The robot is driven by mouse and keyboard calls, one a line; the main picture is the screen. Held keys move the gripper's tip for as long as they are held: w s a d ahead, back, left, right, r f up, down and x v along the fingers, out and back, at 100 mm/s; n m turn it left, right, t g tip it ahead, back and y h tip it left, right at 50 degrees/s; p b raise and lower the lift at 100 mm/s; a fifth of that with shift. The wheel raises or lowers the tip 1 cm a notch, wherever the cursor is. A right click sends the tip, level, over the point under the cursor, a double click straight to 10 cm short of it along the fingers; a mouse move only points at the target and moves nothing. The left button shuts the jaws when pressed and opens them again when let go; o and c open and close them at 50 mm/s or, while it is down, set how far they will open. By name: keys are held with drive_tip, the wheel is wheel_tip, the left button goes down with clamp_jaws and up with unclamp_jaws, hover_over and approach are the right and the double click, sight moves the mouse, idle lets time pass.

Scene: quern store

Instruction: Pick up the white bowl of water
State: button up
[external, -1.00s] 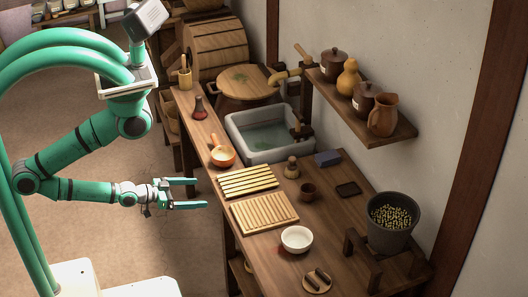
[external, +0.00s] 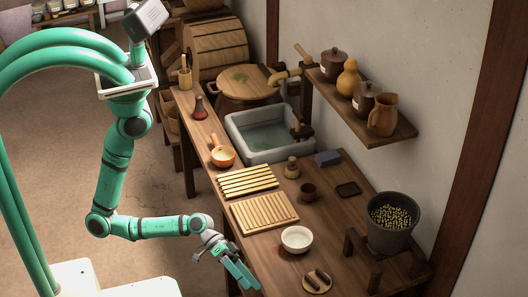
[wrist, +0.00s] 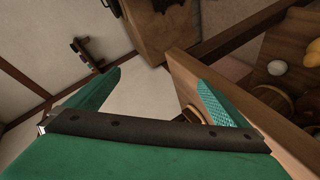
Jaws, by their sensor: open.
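The white bowl (external: 296,239) stands upright on the wooden counter in the external view, right of the slatted rack. Its inside looks pale; I cannot make out the water clearly. My gripper (external: 246,276) is at the counter's front left edge, left of the bowl, lower in the picture and apart from it. In the wrist view my gripper (wrist: 160,95) has its two green fingers spread wide with nothing between them. I cannot pick out the white bowl in the wrist view.
The counter edge (wrist: 225,110) is close by my right finger. Slatted racks (external: 264,212) lie left of the bowl, a round wooden piece (external: 317,281) in front, and a dark pot of grain (external: 392,222) to the right. A small dark cup (external: 308,191) stands behind.

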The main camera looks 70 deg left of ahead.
drive_tip(key=w+d+r+m+g, duration=0.4)
drive_tip(key=w+d+r+m, duration=0.1)
drive_tip(key=d+m, duration=0.15)
drive_tip(key=r+m+g+y, duration=0.1)
drive_tip(key=r+m+y, duration=0.1)
drive_tip(key=m+y, duration=1)
hover_over(297, 240)
drive_tip(key=d, duration=0.3)
drive_tip(key=n+y, duration=0.1)
drive_tip(key=n, duration=0.1)
drive_tip(key=shift+m, duration=0.25)
drive_tip(key=f, duration=0.3)
drive_tip(key=s+f, duration=0.1)
drive_tip(key=f, duration=0.1)
drive_tip(key=shift+a+f, duration=0.1)
drive_tip(key=shift+f, duration=0.05)
drive_tip(key=shift+s+f, duration=0.2)
drive_tip(key=shift+f, duration=2.5)
drive_tip(key=c, duration=1.2)
